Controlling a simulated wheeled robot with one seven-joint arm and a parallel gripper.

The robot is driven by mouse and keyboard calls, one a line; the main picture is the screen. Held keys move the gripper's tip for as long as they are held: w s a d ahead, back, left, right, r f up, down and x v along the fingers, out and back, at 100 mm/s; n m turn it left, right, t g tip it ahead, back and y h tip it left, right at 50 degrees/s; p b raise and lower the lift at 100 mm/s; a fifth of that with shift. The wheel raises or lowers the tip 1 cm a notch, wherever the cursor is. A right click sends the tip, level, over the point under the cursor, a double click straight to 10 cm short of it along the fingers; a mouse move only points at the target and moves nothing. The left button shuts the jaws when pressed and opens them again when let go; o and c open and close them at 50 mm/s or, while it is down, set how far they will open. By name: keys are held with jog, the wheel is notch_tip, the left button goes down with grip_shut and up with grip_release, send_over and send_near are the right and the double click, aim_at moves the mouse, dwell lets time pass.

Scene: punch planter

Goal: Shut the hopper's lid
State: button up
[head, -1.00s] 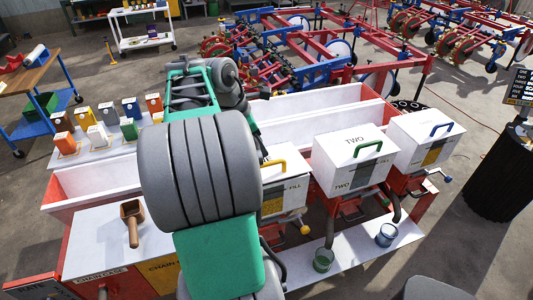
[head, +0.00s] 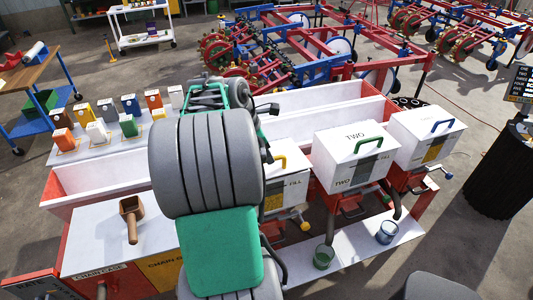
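Three white hopper boxes stand in a row on the red machine: one with a yellow handle (head: 293,190), one marked TWO with a green handle (head: 352,158), and one with a blue handle (head: 427,135). The lids of the green- and blue-handled boxes look down. The yellow-handled one is partly hidden by my arm, and its lid state is unclear. A long red bin with a white inside (head: 100,178) lies open behind them. My grey and green arm reaches over the middle of it. My gripper (head: 265,108) is mostly hidden beyond the arm; its fingers are not clear.
A brown scoop (head: 131,215) lies on the chain case (head: 95,248). Several coloured boxes stand on a white shelf (head: 75,152) at left. A green cup (head: 323,257) and a blue cup (head: 387,232) stand on the front ledge. A black drum (head: 497,175) stands at right.

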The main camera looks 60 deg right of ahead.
jog(key=shift+r, duration=0.1)
grip_shut()
dwell(0.8)
jog(key=shift+s+a+f+t+h+b, duration=0.2)
jog(key=shift+f+t+h+b, duration=0.1)
jog(key=shift+f+b, duration=0.45)
jog(key=shift+s+a+p, duration=0.2)
jog(key=shift+p, duration=0.15)
jog(key=shift+a+f, duration=0.15)
jog(key=shift+f, duration=0.5)
jog(key=o, duration=0.6)
grip_release()
jog(key=shift+c, duration=0.2)
jog(key=shift+o, duration=0.2)
jog(key=shift+r, duration=0.1)
